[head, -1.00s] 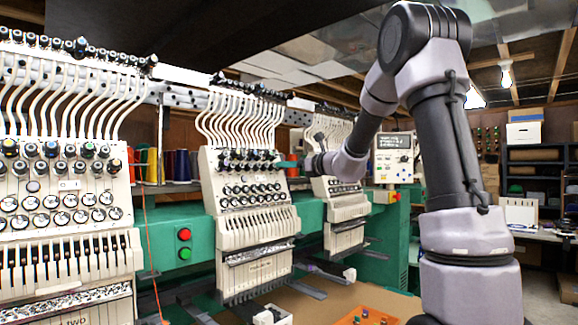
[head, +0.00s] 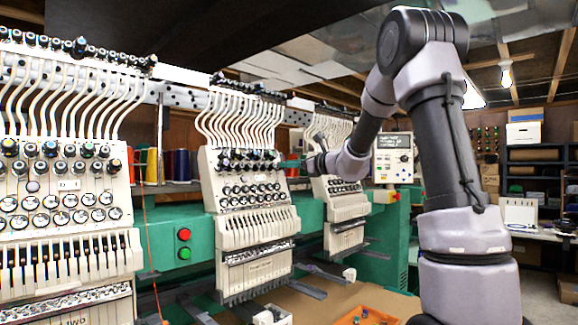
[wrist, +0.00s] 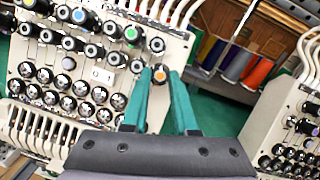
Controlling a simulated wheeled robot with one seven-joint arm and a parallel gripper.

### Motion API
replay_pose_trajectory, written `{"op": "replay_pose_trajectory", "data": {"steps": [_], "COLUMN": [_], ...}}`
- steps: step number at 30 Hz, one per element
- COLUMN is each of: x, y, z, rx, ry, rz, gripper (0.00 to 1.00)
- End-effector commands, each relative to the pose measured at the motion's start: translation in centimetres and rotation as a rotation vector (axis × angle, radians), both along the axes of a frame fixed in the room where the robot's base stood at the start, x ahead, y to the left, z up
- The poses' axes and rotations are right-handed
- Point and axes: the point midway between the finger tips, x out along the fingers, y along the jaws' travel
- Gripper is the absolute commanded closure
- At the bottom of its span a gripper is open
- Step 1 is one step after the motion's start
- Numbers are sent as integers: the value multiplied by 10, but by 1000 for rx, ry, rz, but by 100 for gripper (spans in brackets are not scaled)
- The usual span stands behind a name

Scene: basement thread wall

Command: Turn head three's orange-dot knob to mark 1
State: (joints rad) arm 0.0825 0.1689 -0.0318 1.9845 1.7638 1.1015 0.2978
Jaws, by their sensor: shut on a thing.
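The orange-dot knob (wrist: 160,74) is at the right end of a knob row on a white machine head (wrist: 35,58) in the wrist view. My gripper (wrist: 161,75) has its two teal fingers shut on this knob, one on each side. The knob's pointer and marks are too small to read. In the head view my gripper (head: 288,163) reaches the right edge of the middle head (head: 247,215), whose label I cannot read. The orange dot cannot be made out there.
The left head (head: 65,200) is labelled "two". Another head (head: 342,205) stands to the right of the middle one, close to my wrist. Thread spools (wrist: 237,62) stand behind the gap between heads. Red and green buttons (head: 184,243) sit on the green beam.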

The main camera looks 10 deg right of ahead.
Motion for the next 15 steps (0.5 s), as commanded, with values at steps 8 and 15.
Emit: {"op": "replay_pose_trajectory", "data": {"steps": [8,15], "x": [2,3], "y": [-3,-4], "z": [1,2], "rx": [-196,-376], "ry": [-131,-250], "rz": [90,172], "gripper": [100,100]}}
